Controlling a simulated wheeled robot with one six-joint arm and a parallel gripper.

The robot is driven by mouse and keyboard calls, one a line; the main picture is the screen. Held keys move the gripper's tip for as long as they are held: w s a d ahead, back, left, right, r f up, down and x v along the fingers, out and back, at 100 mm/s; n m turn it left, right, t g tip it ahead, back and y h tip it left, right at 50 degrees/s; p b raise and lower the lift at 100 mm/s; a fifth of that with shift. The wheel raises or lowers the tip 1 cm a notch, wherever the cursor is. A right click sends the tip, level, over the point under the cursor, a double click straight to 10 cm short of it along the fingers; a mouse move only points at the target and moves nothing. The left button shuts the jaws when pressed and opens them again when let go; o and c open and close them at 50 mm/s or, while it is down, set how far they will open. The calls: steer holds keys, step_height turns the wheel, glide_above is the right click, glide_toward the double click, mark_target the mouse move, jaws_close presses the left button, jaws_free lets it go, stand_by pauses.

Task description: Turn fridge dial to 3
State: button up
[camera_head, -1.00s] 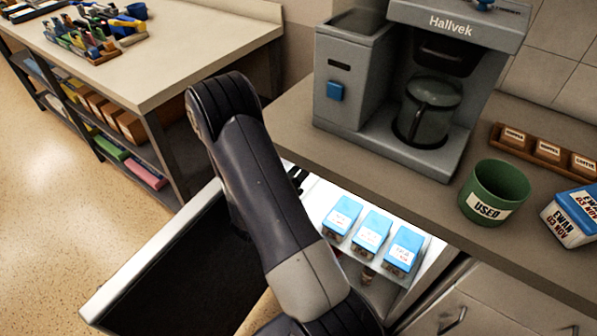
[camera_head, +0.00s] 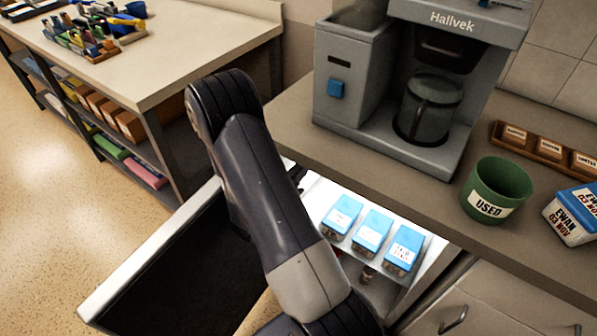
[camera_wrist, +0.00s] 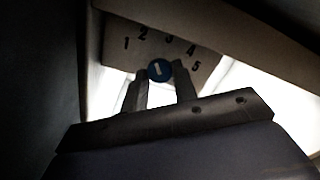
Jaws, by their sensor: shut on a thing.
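The fridge dial (camera_wrist: 158,71) is a small round blue knob with a white mark. It sits on a light plate (camera_wrist: 206,62) numbered 1 to 5 in the wrist view. The mark leans slightly left at its top, roughly toward 2 or between 2 and 3; it is too small to read exactly. My gripper (camera_wrist: 160,74) is shut on the dial, one finger at each side. In the head view the open fridge shows by its door rim (camera_head: 137,262) and bright inside; the dial and fingertips are hidden there behind my arm and the counter.
Several blue-topped cartons (camera_head: 372,232) stand in the fridge, right of my arm. On the counter above are a coffee machine (camera_head: 350,85), a green cup (camera_head: 497,188) and a blue-and-white box (camera_head: 574,214). The open door and counter edge close in on the arm.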

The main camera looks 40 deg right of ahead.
steer(key=m+b, duration=0.6)
steer(key=shift+m, duration=0.4)
steer(key=shift+b, duration=0.3)
steer(key=o, duration=1)
steer(key=v, duration=1)
steer(key=shift+s+a, duration=0.15)
steer(key=shift+a, duration=0.2)
steer(key=shift+d, duration=0.1)
